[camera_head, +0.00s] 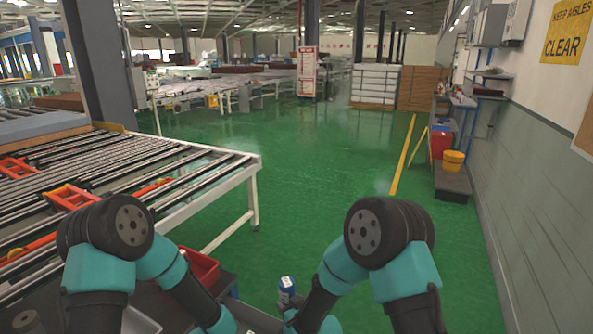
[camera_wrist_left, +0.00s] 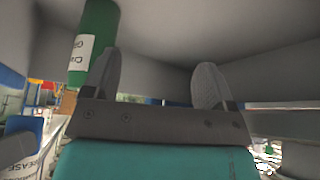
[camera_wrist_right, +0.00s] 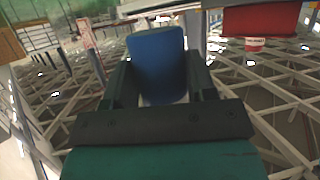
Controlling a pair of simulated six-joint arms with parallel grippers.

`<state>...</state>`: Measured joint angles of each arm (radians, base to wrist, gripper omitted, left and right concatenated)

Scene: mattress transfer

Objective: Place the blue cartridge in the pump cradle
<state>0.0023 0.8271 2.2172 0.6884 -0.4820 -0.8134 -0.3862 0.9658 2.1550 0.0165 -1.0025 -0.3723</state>
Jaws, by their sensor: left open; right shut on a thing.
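The blue cartridge (camera_head: 287,285) is upright in the head view, with a pale label band. My right gripper (camera_head: 290,312) is shut on it, low at the bottom of that view. In the right wrist view the cartridge (camera_wrist_right: 157,62) stands between the two fingers of my right gripper (camera_wrist_right: 161,82). My left gripper (camera_wrist_left: 157,85) is open and empty in the left wrist view, facing grey surfaces. A green cartridge (camera_wrist_left: 97,30) with a white label is beside its left finger. I cannot make out the pump cradle in any view.
A red bin (camera_head: 199,267) sits between my arms, partly hidden by the left one. A roller conveyor (camera_head: 125,165) fills the left side. Green floor (camera_head: 300,180) is open ahead, and a wall (camera_head: 530,200) runs along the right. A red object (camera_wrist_right: 260,20) shows in the right wrist view.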

